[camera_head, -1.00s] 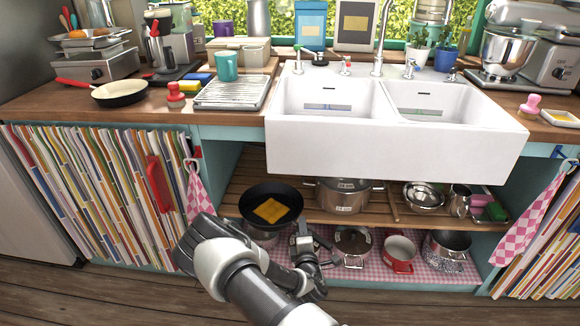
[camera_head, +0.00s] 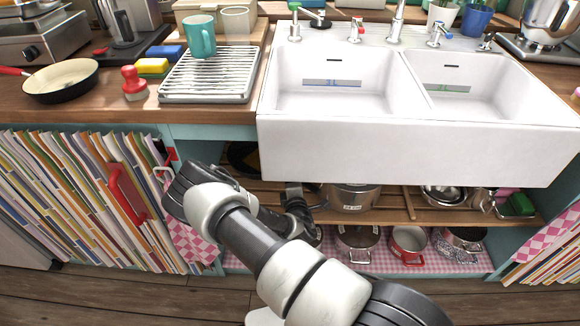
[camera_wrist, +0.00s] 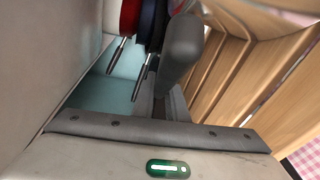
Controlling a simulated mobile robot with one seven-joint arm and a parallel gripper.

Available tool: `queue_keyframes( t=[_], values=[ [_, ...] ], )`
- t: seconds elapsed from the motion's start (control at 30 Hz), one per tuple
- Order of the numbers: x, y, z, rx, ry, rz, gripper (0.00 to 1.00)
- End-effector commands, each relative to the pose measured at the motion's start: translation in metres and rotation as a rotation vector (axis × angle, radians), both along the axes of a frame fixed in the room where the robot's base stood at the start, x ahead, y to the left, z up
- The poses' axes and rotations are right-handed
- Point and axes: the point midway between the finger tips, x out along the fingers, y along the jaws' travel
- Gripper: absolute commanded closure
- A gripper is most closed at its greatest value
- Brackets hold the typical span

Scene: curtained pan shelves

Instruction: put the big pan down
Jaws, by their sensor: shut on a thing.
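The big pan is a black frying pan (camera_head: 238,160) with a yellow square piece in it. In the head view it is on the left of the shelf space below the sink. The sink front and my arm hide much of it, and I cannot tell whether it touches the shelf boards. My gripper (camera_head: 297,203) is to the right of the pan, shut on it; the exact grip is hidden. In the wrist view a dark grey rounded piece (camera_wrist: 181,50) is close in front of the camera; I cannot tell whether it is finger or handle.
A slatted wooden shelf (camera_head: 385,207) holds a steel pot (camera_head: 352,198) and steel bowls. More pots stand below on pink checked cloth. The white sink (camera_head: 400,150) overhangs the shelf. Red (camera_wrist: 130,15) and blue (camera_wrist: 150,20) items with metal rods are close in the wrist view.

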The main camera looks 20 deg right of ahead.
Motion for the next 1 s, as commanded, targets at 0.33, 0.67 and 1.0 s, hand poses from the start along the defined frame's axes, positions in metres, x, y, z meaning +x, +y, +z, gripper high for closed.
queue_keyframes(
  t=[0.33, 0.67, 1.0],
  values=[
    [0.001, 0.000, 0.003, 0.002, -0.008, 0.000, 1.00],
    [0.000, 0.000, -0.009, 0.002, -0.007, 0.002, 1.00],
    [0.000, 0.000, -0.038, 0.001, -0.006, 0.003, 1.00]
  ],
)
